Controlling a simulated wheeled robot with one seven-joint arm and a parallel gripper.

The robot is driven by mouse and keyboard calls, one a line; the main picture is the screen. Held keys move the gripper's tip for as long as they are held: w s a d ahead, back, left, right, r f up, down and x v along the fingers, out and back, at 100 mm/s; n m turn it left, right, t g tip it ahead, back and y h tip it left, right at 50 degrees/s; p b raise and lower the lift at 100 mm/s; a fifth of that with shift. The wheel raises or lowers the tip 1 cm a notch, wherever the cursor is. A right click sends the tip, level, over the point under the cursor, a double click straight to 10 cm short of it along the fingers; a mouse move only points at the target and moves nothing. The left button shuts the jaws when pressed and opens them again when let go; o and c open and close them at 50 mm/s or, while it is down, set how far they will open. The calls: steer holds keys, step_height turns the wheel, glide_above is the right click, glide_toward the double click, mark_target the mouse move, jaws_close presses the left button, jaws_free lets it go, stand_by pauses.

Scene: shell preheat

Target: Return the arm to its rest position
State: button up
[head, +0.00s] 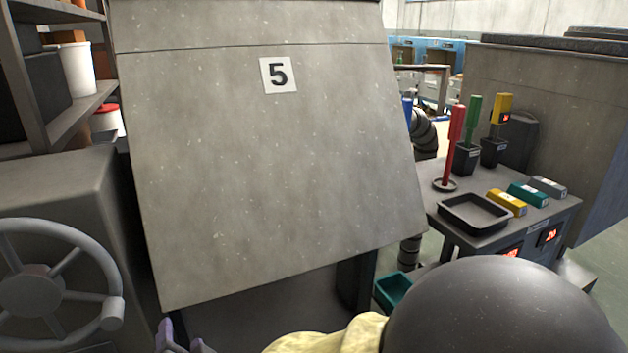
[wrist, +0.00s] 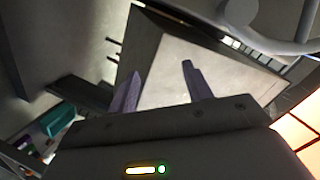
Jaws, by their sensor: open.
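My gripper (wrist: 158,85) shows in the wrist view with its two purple-grey fingers spread apart and nothing between them. In the head view only the tips of my gripper (head: 182,340) show at the bottom edge, left of centre, low in front of the large grey panel (head: 280,150) marked 5. My dark rounded arm link fills the bottom right of the head view. Most of the arm and wrist is below the picture and hidden.
A grey handwheel (head: 30,290) stands close at the left. A shelf (head: 85,115) with white tubs is above it. At the right is a dark bench (head: 500,235) with a black tray (head: 474,214), coloured blocks and upright tools. A teal bin (head: 392,291) sits below.

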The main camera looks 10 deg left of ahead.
steer(key=w+d+f+n+g+h, duration=0.2)
steer(key=w+d+f, duration=0.3)
steer(key=d, duration=0.4)
steer(key=w+d+f+n+g+h, duration=0.1)
steer(key=w+d+f+g+h, duration=0.1)
steer(key=w+d, duration=0.55)
steer(key=s+d+f+g+h, duration=0.2)
steer(key=d, duration=0.6)
steer(key=s+d+f+n+g+h+p, duration=0.1)
steer(key=s+d+g, duration=0.15)
steer(key=d, duration=0.55)
steer(key=s+d+f+g+h, duration=0.1)
steer(key=s+d+f+h, duration=0.15)
steer(key=d, duration=0.65)
steer(key=w+p+v, duration=0.3)
steer(key=p+v, duration=0.9)
steer(key=w+d+r+p+v, duration=0.1)
steer(key=w+p+v, duration=0.1)
steer(key=p+v, duration=1)
steer(key=w+r+p+v, duration=0.1)
steer(key=w+p+v, duration=0.2)
steer(key=p+v, duration=1)
steer(key=shift+w, duration=0.4)
steer(key=shift+w+r+y, duration=0.1)
steer(key=shift+r+y, duration=0.05)
steer(key=shift+y, duration=0.1)
